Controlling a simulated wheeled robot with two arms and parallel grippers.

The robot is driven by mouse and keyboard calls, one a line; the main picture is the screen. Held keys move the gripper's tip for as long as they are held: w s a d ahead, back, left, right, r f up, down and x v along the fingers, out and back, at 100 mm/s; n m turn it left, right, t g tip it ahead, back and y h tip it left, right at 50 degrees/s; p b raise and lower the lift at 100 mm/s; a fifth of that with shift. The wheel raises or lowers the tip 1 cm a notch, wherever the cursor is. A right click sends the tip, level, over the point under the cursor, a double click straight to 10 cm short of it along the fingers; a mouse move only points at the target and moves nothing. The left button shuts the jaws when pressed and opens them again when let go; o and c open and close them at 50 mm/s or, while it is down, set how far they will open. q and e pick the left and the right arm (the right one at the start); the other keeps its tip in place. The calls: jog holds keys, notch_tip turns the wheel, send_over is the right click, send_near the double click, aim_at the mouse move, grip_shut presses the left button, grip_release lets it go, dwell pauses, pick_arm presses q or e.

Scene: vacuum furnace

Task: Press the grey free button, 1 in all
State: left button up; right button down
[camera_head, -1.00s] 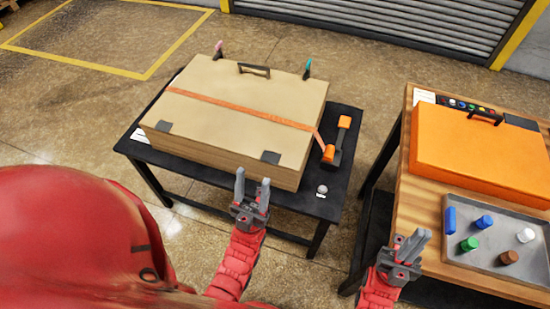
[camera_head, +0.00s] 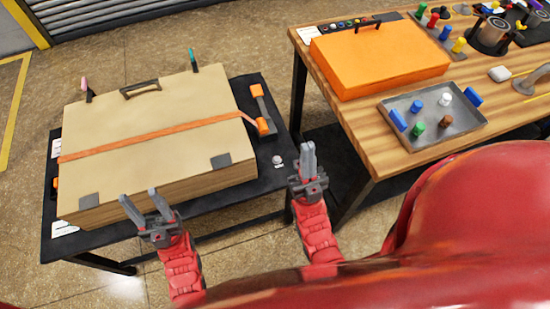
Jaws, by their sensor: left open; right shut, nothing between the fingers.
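The grey button (camera_head: 277,161) is a small round knob on the black table (camera_head: 265,184), near its right front corner, with a small white label beside it. My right gripper (camera_head: 308,158) is shut and empty, in the picture just right of the button; whether they touch cannot be told, but they look apart. My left gripper (camera_head: 145,205) is open and empty, in front of the tan case's near edge. The tan case (camera_head: 150,115) lies on the black table with an orange strap (camera_head: 160,138) across it.
An orange and black lever-like device (camera_head: 262,108) stands right of the case. The wooden table (camera_head: 400,155) at the right holds an orange case (camera_head: 380,60), a grey tray (camera_head: 460,118) with coloured pegs, and other parts. A floor gap separates the tables.

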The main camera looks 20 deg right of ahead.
jog(key=w+d+f+m+g+h, duration=0.35)
jog(key=w+d+m+h, duration=0.2)
jog(key=w+h, duration=0.35)
jog(key=w+d+f+m+g+h, duration=0.2)
jog(key=w+d+m+g+h, duration=0.3)
jog(key=w+h, duration=0.35)
jog(key=w+d+f+m+g+y+p, duration=0.1)
jog(key=w+d+f+g+y, duration=0.2)
jog(key=w+f+g, duration=0.5)
notch_tip(320, 180, down, 9)
jog(key=w+a+g+y, duration=0.2)
jog(key=y, duration=0.1)
jog(key=s+a+f+n+g+y+p, duration=0.1)
jog(key=s+a+f+n+g+y, duration=0.3)
jog(key=a, duration=0.6)
jog(key=s+g+y, duration=0.2)
jog(key=s+y, duration=0.1)
jog(key=shift+g+y, duration=0.35)
jog(key=shift+f, duration=0.1)
